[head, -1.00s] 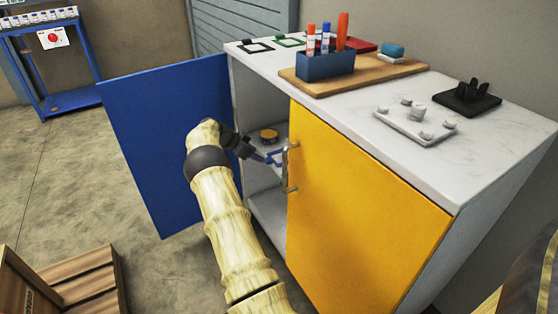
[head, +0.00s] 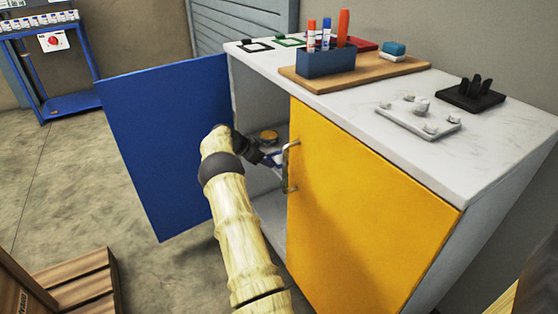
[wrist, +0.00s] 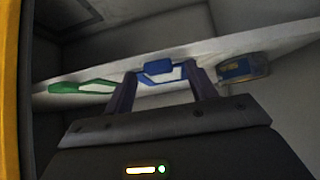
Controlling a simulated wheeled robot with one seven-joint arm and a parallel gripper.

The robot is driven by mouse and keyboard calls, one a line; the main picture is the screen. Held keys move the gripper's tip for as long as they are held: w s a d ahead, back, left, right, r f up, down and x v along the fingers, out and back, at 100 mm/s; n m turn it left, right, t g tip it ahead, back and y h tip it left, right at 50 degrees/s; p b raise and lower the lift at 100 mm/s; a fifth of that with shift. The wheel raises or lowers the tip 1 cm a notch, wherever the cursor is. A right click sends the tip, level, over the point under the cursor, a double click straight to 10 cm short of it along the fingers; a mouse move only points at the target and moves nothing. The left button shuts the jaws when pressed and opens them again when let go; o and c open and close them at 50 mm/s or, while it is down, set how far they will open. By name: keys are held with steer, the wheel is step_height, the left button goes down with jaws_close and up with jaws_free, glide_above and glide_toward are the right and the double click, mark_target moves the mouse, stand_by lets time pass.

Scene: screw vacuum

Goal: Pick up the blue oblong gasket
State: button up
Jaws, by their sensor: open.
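The blue oblong gasket (wrist: 158,69) lies on the white shelf inside the cabinet, with pale shelf showing through its opening. In the wrist view it sits between the two fingertips of my gripper (wrist: 161,76), near its front part. My gripper is open, and contact with the gasket cannot be told. In the head view my gripper (head: 271,160) reaches into the open cabinet beside the yellow door's handle. Only a bit of blue shows there at its tip.
A green gasket (wrist: 82,87) lies left of the blue one, and a blue-and-yellow item (wrist: 243,68) lies to its right. The yellow door (head: 365,205) with its metal handle (head: 290,167) stands close to my gripper. The blue door (head: 165,140) is swung open at left.

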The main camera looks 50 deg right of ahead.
steer(key=c, duration=1.1)
steer(key=shift+o, duration=0.2)
step_height(320, 180, up, 10)
steer(key=p, duration=0.4)
